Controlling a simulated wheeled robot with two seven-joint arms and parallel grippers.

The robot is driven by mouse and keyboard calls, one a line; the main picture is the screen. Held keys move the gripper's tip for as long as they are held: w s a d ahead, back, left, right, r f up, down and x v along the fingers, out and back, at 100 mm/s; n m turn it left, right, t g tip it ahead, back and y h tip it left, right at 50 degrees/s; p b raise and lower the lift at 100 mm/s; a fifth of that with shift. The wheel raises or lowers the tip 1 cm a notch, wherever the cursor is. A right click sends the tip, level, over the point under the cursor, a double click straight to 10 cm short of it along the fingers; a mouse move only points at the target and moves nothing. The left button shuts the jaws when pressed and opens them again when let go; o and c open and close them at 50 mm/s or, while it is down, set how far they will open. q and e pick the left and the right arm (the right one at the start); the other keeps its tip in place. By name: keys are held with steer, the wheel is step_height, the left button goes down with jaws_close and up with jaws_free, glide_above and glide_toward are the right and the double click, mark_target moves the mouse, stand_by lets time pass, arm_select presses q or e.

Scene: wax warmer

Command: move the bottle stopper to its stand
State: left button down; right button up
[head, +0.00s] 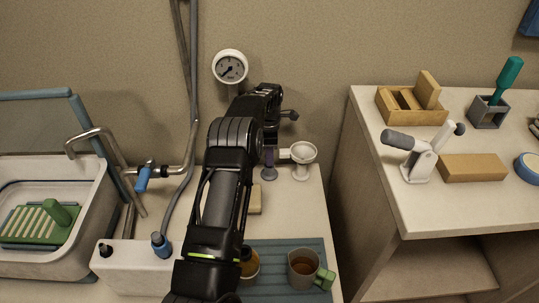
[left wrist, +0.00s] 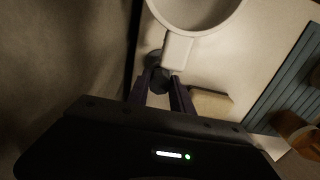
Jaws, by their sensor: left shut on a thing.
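The dark grey bottle stopper (head: 269,173) hangs below my left gripper (head: 270,156) in the head view, its flared lower end showing. In the left wrist view the stopper (left wrist: 157,74) sits between the tips of my left gripper (left wrist: 158,84), which is shut on it. The white stand (head: 302,152), a round cup on a stem and foot, is just right of the gripper. Its rim (left wrist: 190,32) and side tab (left wrist: 177,50) show in the left wrist view, the tab close beside the stopper; I cannot tell whether they touch. My right gripper is not in view.
A beige block (head: 255,199) lies nearer on the counter. A blue-grey mat (head: 282,274) bears a cup (head: 303,267) and an amber jar (head: 249,264), partly behind my arm. A pressure gauge (head: 230,67) is on the wall. A gap separates the right-hand cabinet (head: 421,207).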

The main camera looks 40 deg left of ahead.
arm_select(q)
steer(key=shift+f+b, duration=0.5)
steer(key=shift+f, duration=0.3)
steer(key=c, duration=1.1)
jaws_free()
steer(key=shift+o, duration=0.2)
steer(key=shift+r, duration=0.15)
steer(key=shift+r+p, duration=2.25)
steer(key=shift+r, duration=1.7)
step_height(320, 180, up, 8)
